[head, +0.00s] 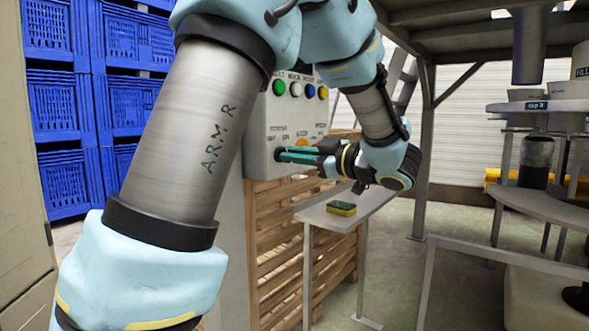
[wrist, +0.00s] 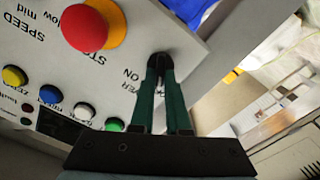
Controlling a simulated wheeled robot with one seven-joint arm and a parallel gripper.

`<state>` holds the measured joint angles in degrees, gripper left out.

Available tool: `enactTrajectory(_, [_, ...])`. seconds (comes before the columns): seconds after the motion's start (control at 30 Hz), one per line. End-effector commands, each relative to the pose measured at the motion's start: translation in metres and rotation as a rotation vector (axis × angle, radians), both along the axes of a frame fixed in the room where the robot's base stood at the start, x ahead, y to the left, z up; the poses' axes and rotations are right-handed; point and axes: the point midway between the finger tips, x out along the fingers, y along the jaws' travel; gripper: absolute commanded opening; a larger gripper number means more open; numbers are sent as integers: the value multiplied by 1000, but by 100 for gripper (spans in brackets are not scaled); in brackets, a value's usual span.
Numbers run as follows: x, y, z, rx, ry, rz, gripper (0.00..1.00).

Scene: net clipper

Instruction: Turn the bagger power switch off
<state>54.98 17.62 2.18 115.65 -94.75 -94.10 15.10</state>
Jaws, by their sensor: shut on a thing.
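The control panel is a light grey box (head: 256,135), left of the picture's middle in the head view. Its black power switch (wrist: 160,60) shows in the wrist view, beside upside-down lettering that includes "ON". My gripper (head: 281,155) reaches the panel from the right with its green fingers. In the wrist view my gripper (wrist: 157,72) is shut on the switch knob, one finger on each side. The fingers hide much of the knob and part of its label, so I cannot tell which way it points.
A red stop button (wrist: 90,24) on a yellow base sits close beside the fingers. Several coloured round buttons (wrist: 50,95) line the panel. A small table (head: 368,207) with a green-and-yellow sponge (head: 341,208) stands below my gripper. Blue crates (head: 62,185) are stacked at left.

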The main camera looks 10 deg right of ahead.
Motion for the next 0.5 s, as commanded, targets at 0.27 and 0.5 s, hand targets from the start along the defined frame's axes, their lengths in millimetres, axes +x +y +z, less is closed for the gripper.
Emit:
enactTrajectory(0.27, [-1,1,-4,-121,-113,-1,0])
enactTrajectory(0.5, [-1,1,-2,-172,-161,-1,0])
